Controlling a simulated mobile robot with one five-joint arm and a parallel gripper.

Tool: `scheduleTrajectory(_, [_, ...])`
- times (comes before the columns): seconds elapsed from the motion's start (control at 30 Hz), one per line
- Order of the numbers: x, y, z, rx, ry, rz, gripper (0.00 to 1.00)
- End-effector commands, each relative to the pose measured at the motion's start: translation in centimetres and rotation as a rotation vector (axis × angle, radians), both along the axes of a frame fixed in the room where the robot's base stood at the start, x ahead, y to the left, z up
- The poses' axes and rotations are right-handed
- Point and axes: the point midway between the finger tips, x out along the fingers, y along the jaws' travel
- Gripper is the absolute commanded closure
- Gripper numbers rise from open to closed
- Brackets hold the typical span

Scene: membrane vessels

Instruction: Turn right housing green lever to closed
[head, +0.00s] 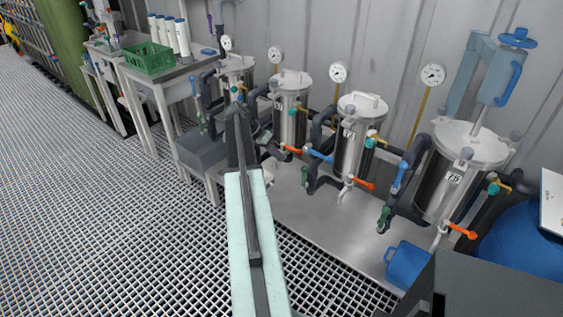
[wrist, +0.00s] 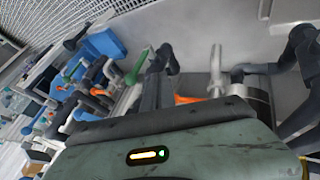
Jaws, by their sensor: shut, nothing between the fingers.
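Several steel housings stand in a row along the wall in the head view. The rightmost housing (head: 460,170) carries a label that looks like 78. Its green lever (head: 384,217) sits low on its left side, on dark pipework, below a blue lever (head: 400,177). Its orange lever (head: 462,231) points to the lower right. My gripper (head: 238,112) is at the far end of my arm, near the housings at the left, well away from the rightmost one. It is shut and empty. The wrist view shows green levers (wrist: 135,75) on tilted pipework; which housing they belong to is unclear.
A blue jug (head: 407,264) stands on the steel platform at the right front. A large blue container (head: 525,240) is at the right edge. A green crate (head: 149,58) sits on the left table. The grating floor (head: 90,180) at the left is clear.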

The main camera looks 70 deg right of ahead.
Motion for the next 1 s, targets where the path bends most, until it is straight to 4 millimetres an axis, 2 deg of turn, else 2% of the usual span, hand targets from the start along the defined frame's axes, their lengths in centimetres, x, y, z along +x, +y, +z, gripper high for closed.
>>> scheduleTrajectory(0.03, [-0.7, -0.2, -2.0, 0.0, 0.0, -0.002, 1.0])
scheduleTrajectory(0.3, [-3.9, -1.7, -6.5, 0.0, -0.001, -0.001, 1.0])
scheduleTrajectory(0.37, [-5.2, -1.0, -5.4, 0.0, 0.0, -0.002, 1.0])
scheduleTrajectory(0.53, [-7.1, -0.6, -5.3, 0.001, 0.0, 0.0, 1.0])
scheduleTrajectory(1.0, [-7.9, -0.5, -5.1, -0.002, -0.015, -0.001, 1.0])
